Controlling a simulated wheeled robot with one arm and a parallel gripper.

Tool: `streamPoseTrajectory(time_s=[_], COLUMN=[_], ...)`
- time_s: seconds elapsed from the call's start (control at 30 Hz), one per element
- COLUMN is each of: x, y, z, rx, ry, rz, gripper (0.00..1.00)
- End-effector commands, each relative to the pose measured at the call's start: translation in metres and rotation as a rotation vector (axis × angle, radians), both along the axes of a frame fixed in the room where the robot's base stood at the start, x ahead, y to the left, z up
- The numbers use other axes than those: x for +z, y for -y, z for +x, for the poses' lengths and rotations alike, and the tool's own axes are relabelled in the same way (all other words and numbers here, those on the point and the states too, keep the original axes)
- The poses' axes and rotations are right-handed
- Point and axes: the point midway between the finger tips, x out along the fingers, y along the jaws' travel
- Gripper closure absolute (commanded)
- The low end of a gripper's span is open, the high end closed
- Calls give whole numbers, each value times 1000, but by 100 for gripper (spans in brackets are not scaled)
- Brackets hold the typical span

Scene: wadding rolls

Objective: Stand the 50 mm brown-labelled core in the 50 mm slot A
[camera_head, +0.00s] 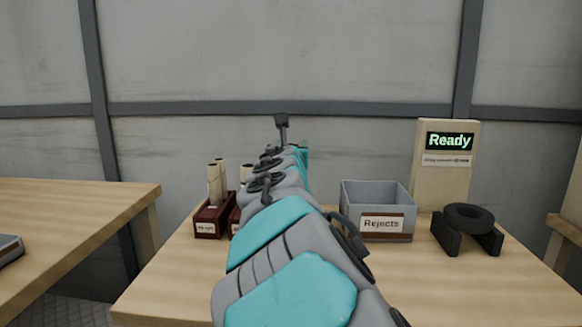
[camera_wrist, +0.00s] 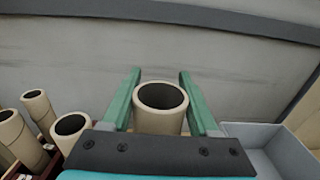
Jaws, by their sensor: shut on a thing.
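My gripper (camera_wrist: 160,78) is shut on a hollow tan core (camera_wrist: 160,121), with one green finger on each side of it. The core's open top faces the wrist camera. Its label and size marking do not show. In the head view my arm hides the held core, and only a teal part of the gripper end shows behind it. Dark red racks (camera_head: 211,228) stand left of my arm and hold tan cores (camera_head: 215,188). Several cores also stand at the left of the wrist view (camera_wrist: 72,127). I cannot tell which slot is A.
A grey Rejects bin (camera_head: 362,195) stands right of my arm. Behind it is a panel reading Ready (camera_head: 447,185). A black ring (camera_head: 468,217) rests on a dark cradle (camera_head: 446,236) at the right. The table's front right (camera_head: 480,295) is clear. Another table (camera_head: 70,215) is at the left.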

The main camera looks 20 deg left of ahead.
Motion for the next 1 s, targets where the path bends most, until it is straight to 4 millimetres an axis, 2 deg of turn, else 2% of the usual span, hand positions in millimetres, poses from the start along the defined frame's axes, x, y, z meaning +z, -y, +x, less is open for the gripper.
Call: streamPoseTrajectory(time_s=[0.17, 0.3, 0.4, 0.97, 1.0], x=[-11, -33, -41, -49, -49], y=[1, 2, 2, 0, 0], z=[0, 0, 0, 0, 0], rx=[-1, -4, -4, -1, 0], ry=[1, 2, 2, 1, 1], rz=[0, -1, -1, -1, 0], gripper=[100, 100, 100, 100, 37])
